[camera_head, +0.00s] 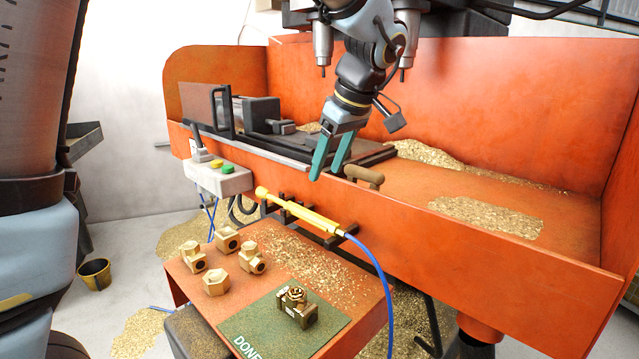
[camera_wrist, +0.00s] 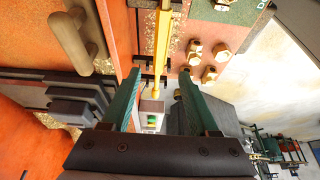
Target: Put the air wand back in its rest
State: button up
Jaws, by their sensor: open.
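The yellow air wand (camera_head: 306,213) lies at a slant along the front of the orange machine tray, with a blue hose from its lower right end. It lies at the black pronged rest (camera_head: 348,231); I cannot tell whether it is fully seated. My gripper (camera_head: 327,173) is open and empty, above and behind the wand near the tray's front wall. In the wrist view the wand (camera_wrist: 158,60) runs lengthwise through the gap between the teal fingers of my gripper (camera_wrist: 159,80), farther away than the tips and apparently untouched.
A small orange table (camera_head: 185,285) in front holds several brass fittings (camera_head: 216,283) and a green DONE mat (camera_head: 252,325) with one fitting on it. A brown handle (camera_head: 363,176) stands close right of my fingers. A button box (camera_head: 218,178) is left. Brass chips lie around.

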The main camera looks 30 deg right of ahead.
jog(key=w+a+f+m+g, duration=0.1)
jog(key=w+a+f, duration=0.2)
jog(key=a, duration=0.5)
jog(key=w+a+f+m+g, duration=0.15)
jog(key=a+f, duration=0.25)
jog(key=a, duration=0.4)
jog(key=s+a+f+m, duration=0.1)
jog(key=a+f, duration=0.2)
jog(key=a, duration=0.6)
jog(key=s+a+f+m+h, duration=0.1)
jog(key=a+f, duration=0.3)
jog(key=a, duration=0.6)
jog(key=shift+s+f+h, duration=0.3)
jog(key=shift+s, duration=0.4)
jog(key=shift+a+m, duration=0.1)
jog(key=shift+m, duration=0.15)
notch_tip(320, 180, up, 4)
jog(key=p, duration=0.3)
jog(key=shift+f+p, duration=0.15)
jog(key=shift+p, duration=0.2)
